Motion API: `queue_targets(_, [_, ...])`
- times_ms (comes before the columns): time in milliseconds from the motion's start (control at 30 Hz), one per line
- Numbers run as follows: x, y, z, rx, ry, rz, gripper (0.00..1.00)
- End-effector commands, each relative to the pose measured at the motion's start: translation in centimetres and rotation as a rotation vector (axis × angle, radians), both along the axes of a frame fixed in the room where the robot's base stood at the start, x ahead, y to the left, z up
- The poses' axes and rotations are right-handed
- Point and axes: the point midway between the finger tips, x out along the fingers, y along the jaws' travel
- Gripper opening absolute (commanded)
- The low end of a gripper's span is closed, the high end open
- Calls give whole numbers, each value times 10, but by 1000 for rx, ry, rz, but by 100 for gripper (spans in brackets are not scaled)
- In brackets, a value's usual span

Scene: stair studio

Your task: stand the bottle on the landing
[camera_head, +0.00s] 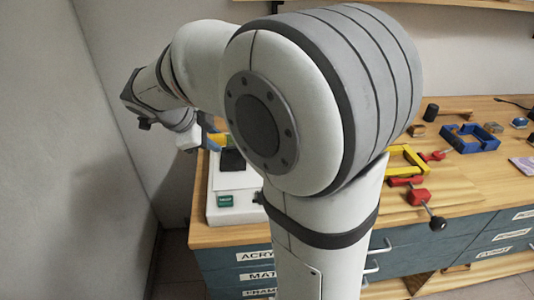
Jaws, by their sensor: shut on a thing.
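My gripper (205,141) is small and partly seen at the left, at the end of my arm, beside the workbench's left end. It is shut on what looks like the bottle, of which only a small pale blue part (216,143) shows. My own arm hides much of the middle of the view, and the bottle's full shape and tilt cannot be told. I see no landing or stairs in this view.
The wooden workbench (455,207) has labelled drawers. On it are a white device (232,214) with a dark block (232,160), a yellow clamp (412,160), red-handled tools (419,196) and a blue frame (469,139). A grey wall (70,150) stands at left.

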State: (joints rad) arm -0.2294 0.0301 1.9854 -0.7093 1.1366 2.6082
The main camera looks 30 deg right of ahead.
Motion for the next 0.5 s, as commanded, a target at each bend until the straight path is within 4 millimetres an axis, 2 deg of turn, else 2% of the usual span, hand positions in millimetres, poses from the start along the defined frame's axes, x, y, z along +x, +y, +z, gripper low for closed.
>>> queue_targets(267, [-1,-5,-2,-8,-1,-2,0])
queue_targets(500, [-9,-24,-7,-31,3,-18,0])
